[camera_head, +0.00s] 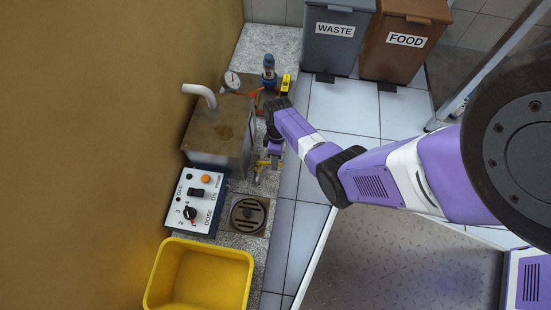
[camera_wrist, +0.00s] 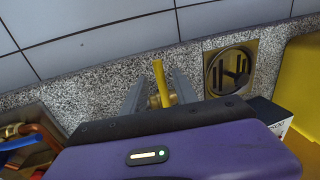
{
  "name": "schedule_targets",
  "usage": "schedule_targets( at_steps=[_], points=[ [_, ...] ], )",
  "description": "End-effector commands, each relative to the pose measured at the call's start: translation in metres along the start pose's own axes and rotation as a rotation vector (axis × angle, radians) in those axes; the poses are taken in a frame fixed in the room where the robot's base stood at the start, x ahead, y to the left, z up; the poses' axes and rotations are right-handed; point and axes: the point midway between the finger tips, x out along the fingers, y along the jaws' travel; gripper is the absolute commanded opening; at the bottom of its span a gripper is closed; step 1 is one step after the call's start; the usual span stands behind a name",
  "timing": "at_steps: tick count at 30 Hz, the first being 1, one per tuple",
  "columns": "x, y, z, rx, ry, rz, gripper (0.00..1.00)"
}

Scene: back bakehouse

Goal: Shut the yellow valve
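The yellow valve has a yellow lever (camera_wrist: 161,84) on a brass body (camera_wrist: 154,101) in the wrist view. In the head view a bit of its yellow (camera_head: 262,163) shows beside my gripper (camera_head: 272,154), low at the front of the metal tank; the rest is partly hidden. In the wrist view my gripper (camera_wrist: 157,82) is open, one finger on each side of the lever. Gaps show between the fingers and the lever, and I cannot tell whether either finger touches it.
The metal tank (camera_head: 218,128) stands left of my gripper. Behind are a gauge (camera_head: 232,80), a blue valve (camera_head: 269,74) and a second yellow piece (camera_head: 286,84). A dosing box (camera_head: 194,203), a floor drain (camera_head: 248,214) and a yellow tub (camera_head: 200,241) are nearer. Tiled floor lies right.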

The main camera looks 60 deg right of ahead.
Motion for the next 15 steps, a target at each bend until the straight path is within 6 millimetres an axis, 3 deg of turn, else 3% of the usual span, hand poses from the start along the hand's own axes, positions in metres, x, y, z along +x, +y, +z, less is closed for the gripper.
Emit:
schedule_targets(
  at_steps=[9, 15],
  points=[
    [-0.052, -0.001, -0.001, 0.0, 0.002, 0.002, 0.35],
    [-0.072, 0.0, 0.0, -0.001, 0.001, 0.001, 0.35]
  ],
)
